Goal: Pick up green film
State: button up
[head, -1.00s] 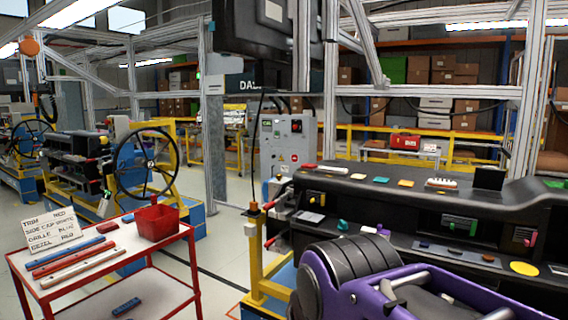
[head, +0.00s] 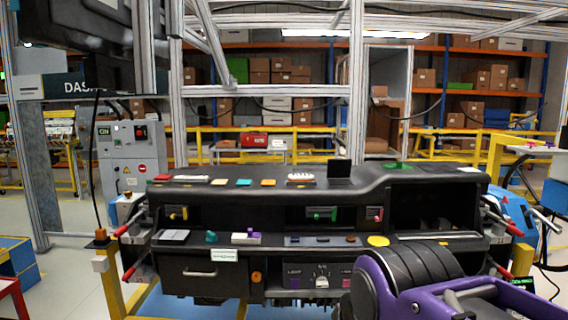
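A flat green patch (head: 398,166), which looks like the green film, lies on the right part of the black dashboard's (head: 300,184) top, right of a black upright box (head: 340,173). Its edges are hard to make out. A second green piece (head: 321,214) sits in a front recess at mid-dashboard. My purple arm fills the lower right corner. Its gripper is not in view, so I cannot see its fingers.
Small coloured pieces lie along the dashboard top, including an orange one (head: 268,183). A yellow disc (head: 378,241) is on the lower ledge near my arm. Red-tipped rods (head: 513,231) stick out at the dashboard's sides. A yellow post (head: 109,275) stands front left.

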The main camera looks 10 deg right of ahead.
aim_at(399, 164)
jog(key=z, duration=0.95)
jog(key=i+l+u, duration=0.1)
jog(key=i, duration=0.2)
jog(key=i+l, duration=0.2)
jog(key=i+u, duration=0.05)
jog(key=i, duration=0.05)
